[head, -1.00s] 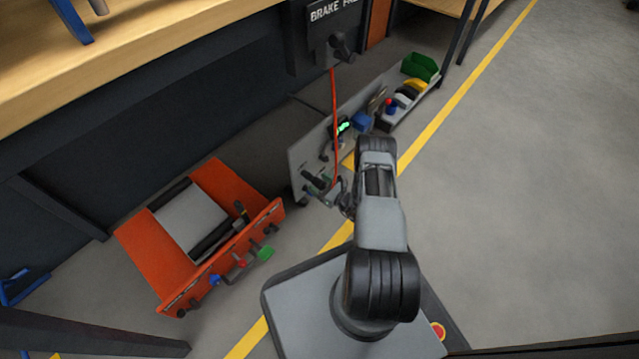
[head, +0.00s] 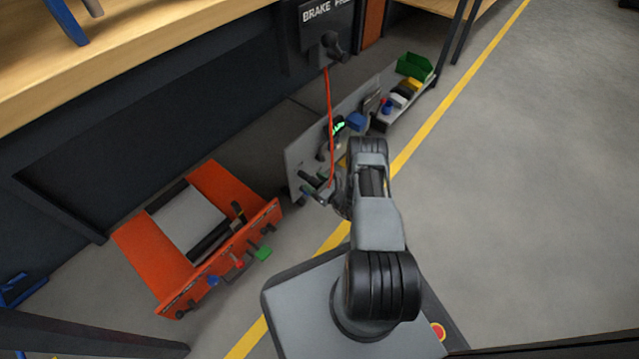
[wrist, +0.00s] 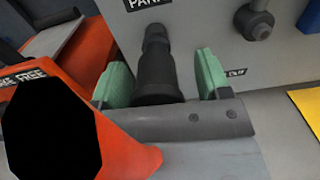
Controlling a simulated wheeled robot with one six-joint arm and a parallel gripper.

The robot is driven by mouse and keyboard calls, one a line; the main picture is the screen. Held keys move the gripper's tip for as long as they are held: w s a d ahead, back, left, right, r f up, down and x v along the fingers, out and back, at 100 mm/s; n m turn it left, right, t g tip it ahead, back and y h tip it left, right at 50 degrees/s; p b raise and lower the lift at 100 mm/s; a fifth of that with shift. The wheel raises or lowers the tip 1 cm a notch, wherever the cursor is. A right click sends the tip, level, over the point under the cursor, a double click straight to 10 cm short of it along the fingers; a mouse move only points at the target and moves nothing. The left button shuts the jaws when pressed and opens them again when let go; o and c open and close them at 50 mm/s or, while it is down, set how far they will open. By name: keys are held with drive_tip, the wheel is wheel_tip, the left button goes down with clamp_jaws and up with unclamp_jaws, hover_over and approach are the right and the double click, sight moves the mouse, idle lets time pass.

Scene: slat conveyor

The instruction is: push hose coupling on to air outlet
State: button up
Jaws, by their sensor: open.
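In the wrist view my gripper (wrist: 163,78) is open, its two green fingers standing on either side of a black stepped cylinder (wrist: 155,68) that looks like the hose coupling. The cylinder's narrow end points at the grey panel (wrist: 190,30) and appears to meet it. The air outlet is hidden behind that end, and I cannot tell how far the coupling sits on it. An orange hose (head: 330,120) hangs down to my gripper (head: 322,192) in the head view, where the coupling is too small to make out.
A dark round knob (wrist: 254,20) sits on the panel, right of the fingers. An orange unit with coloured handles (head: 245,195) stands to the left in the head view. The floor (head: 530,180) at right is clear.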

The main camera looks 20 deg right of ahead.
drive_tip(key=shift+w+a+r+n, duration=0.25)
drive_tip(key=shift+w+a+n, duration=0.15)
drive_tip(key=shift+w+a, duration=0.35)
drive_tip(key=shift+s, duration=0.1)
drive_tip(key=c, duration=1.2)
drive_tip(key=shift+s+d, duration=0.1)
drive_tip(key=shift+s, duration=0.15)
drive_tip(key=shift+s+d+p, duration=0.35)
drive_tip(key=shift+s+p, duration=0.05)
drive_tip(key=shift+s+d+y, duration=0.1)
drive_tip(key=shift+s+y, duration=0.2)
clamp_jaws()
drive_tip(key=shift+v, duration=1.65)
